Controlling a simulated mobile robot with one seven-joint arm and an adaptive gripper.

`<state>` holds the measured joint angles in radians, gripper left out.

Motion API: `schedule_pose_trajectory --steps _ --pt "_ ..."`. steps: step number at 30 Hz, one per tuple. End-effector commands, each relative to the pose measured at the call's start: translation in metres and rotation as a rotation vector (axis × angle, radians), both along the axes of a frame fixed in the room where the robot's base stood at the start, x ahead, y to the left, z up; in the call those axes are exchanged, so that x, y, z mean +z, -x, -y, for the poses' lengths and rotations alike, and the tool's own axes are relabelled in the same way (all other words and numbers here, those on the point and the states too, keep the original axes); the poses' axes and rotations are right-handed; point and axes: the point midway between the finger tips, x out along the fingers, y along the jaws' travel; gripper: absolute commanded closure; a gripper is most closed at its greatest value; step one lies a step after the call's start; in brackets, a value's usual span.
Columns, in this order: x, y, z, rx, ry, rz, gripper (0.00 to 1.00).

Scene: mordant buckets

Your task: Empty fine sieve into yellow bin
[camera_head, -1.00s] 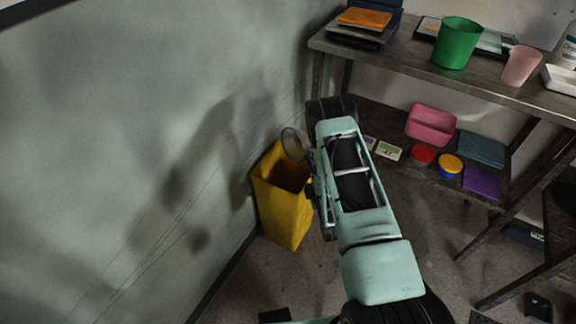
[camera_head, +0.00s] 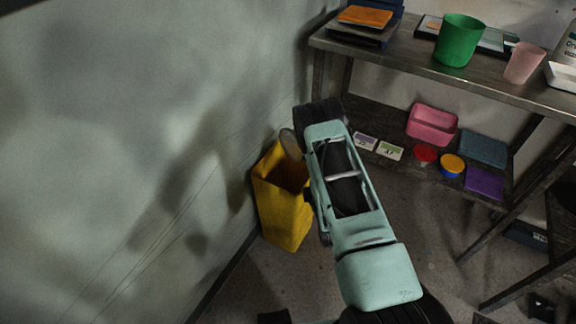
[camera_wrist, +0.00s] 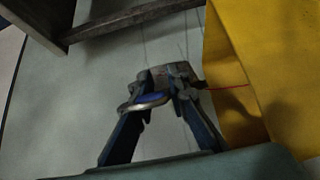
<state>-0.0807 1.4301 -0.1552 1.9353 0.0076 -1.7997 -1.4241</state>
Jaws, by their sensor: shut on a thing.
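The yellow bin (camera_head: 284,218) stands on the floor against the wall, its open top facing up. It also fills the right side of the wrist view (camera_wrist: 285,65). The round fine sieve (camera_head: 290,143) shows over the bin's back rim, partly hidden by my arm; its mesh appears tilted, and any contents cannot be made out. My gripper (camera_wrist: 165,78) shows in the wrist view beside the bin, shut on the sieve's handle, of which a curved metallic end (camera_wrist: 144,103) shows.
A metal bench (camera_head: 480,84) stands at the back right, with a green bucket (camera_head: 459,41) and a pink cup (camera_head: 523,64) on it. Its lower shelf holds a pink tub (camera_head: 432,125) and small containers. The wall is close on the left.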

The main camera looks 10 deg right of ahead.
Motion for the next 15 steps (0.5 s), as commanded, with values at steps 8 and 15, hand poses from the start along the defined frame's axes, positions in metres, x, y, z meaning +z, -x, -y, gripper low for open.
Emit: schedule_pose_trajectory --steps 8,15 --pt "0.0001 0.0007 -0.0014 0.0 0.021 0.014 1.0" --pt "0.0006 0.0014 -0.0029 0.001 0.041 0.027 1.0"
